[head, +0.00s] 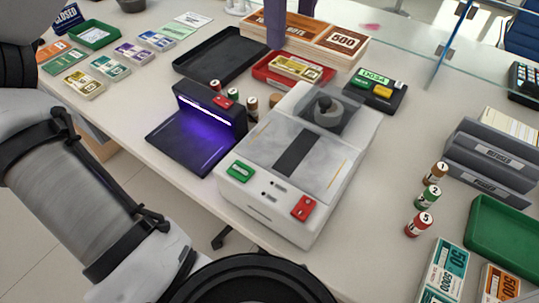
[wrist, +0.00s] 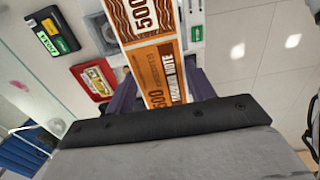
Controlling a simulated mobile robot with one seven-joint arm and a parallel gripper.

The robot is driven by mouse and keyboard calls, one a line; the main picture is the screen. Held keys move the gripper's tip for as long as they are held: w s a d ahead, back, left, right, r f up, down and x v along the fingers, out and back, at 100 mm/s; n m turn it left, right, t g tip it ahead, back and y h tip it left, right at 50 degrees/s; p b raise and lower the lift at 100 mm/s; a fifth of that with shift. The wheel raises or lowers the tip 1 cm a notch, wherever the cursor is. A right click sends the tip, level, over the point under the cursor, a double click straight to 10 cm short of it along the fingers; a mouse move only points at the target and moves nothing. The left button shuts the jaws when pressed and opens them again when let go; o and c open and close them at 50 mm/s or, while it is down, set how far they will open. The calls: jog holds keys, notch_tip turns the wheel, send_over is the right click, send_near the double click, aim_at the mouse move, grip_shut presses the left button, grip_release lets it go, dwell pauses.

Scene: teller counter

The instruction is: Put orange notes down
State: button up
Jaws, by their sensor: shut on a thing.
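My gripper (wrist: 160,92) is shut on the orange notes (wrist: 155,62), a stack printed "500", with a purple finger on each side in the wrist view. In the head view the orange notes (head: 341,41) show at the top, with a purple finger of my gripper (head: 275,24) against them. They look held above the counter, behind the red tray (head: 262,72). Their exact height cannot be told. The red tray, with yellowish notes in it, also shows in the wrist view (wrist: 76,72).
A white note counting machine (head: 236,190) stands mid-counter, beside a purple-lit dark device (head: 190,135). An empty black tray (head: 215,55) lies behind them. A small display unit (head: 376,92) sits right of the red tray. Several note stacks (head: 85,83) lie left. Glass (head: 480,60) stands at right.

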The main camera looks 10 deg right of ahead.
aim_at(289, 148)
jog(key=shift+s+d, duration=0.2)
jog(key=shift+s, duration=0.35)
jog(key=shift+s+f, duration=0.2)
notch_tip(289, 148, down, 19)
jog(key=shift+f+b, duration=0.2)
jog(key=shift+b, duration=0.9)
jog(key=shift+f, duration=0.1)
jog(key=shift+f, duration=0.15)
jog(key=o, duration=1.1)
jog(key=shift+r, duration=0.25)
